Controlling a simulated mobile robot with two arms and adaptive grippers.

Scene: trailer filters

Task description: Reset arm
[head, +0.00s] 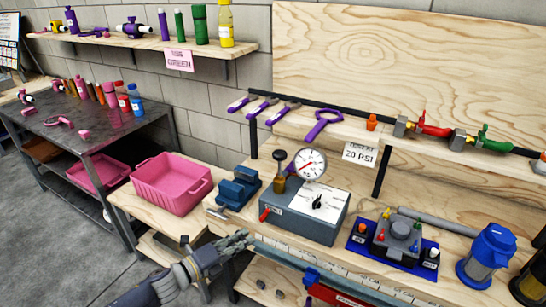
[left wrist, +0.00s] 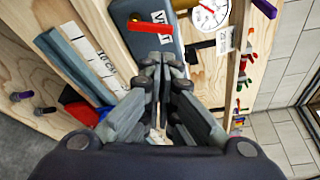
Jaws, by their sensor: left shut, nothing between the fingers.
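My left gripper (head: 243,240) comes in from the bottom left in the head view, in front of the workbench. It is shut and empty. In the left wrist view its fingers (left wrist: 162,62) meet just in front of the grey test box (left wrist: 165,25) with a red lever. The grey test box (head: 305,212) with a round dial gauge (head: 310,164) stands on the workbench in the head view. The gripper is left of and in front of this box, apart from it as far as I can see. My right gripper is in neither view.
A pink bin (head: 171,184) sits on a low wooden stand at left. A blue vise (head: 239,187) is on the bench behind the gripper. A blue tray (head: 392,246) with a grey device and a blue-topped canister (head: 486,255) stand at right. A ruler strip (head: 330,268) lines the bench front.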

